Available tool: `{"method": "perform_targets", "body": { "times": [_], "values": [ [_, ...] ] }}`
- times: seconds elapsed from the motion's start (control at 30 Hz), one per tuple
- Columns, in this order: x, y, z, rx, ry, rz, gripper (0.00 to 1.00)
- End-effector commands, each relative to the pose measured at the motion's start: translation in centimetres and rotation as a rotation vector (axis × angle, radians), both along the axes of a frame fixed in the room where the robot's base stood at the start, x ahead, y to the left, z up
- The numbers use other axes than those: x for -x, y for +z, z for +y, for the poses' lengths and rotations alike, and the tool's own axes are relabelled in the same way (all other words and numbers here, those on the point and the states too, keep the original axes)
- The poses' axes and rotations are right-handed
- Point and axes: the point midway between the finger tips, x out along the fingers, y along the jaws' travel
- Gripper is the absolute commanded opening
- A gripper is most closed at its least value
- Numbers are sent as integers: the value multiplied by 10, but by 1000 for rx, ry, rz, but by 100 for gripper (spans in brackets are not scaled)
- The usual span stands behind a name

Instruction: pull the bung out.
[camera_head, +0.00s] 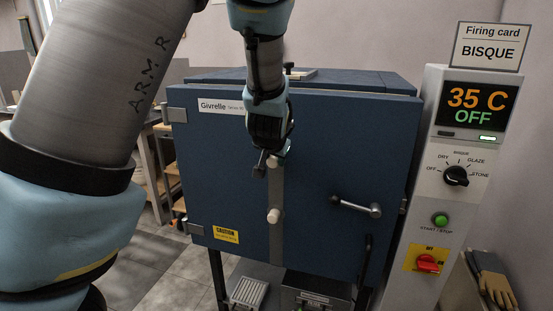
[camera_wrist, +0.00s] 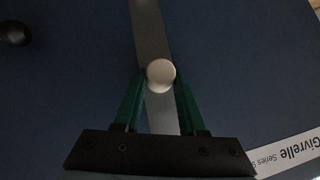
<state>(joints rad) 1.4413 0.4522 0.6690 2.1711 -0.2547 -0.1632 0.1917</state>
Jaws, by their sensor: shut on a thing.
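The blue kiln door (camera_head: 320,150) is closed, with a grey vertical strip (camera_head: 276,185) down it. A round cream bung (camera_wrist: 161,74) sits between the green fingers of my gripper (camera_wrist: 160,82) in the wrist view, and the fingers are shut on it. In the head view my gripper (camera_head: 270,160) is at the upper part of the strip and mostly hides this bung. Whether the bung is still seated in the door is unclear. A second cream bung (camera_head: 274,216) sticks out lower on the strip, clear of my gripper.
A door handle (camera_head: 357,206) juts out to the right of the strip. The control column (camera_head: 455,180) at the right reads 35 C and OFF, under a firing card (camera_head: 489,47) marked BISQUE. Gloves (camera_head: 490,280) lie at the lower right.

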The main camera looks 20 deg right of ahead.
Motion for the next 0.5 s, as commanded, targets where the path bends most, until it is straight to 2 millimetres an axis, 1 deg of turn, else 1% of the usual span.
{"method": "perform_targets", "body": {
  "times": [0.5],
  "values": [
    [5, 0, 4, -1, 1, 1, 0]
  ]
}}
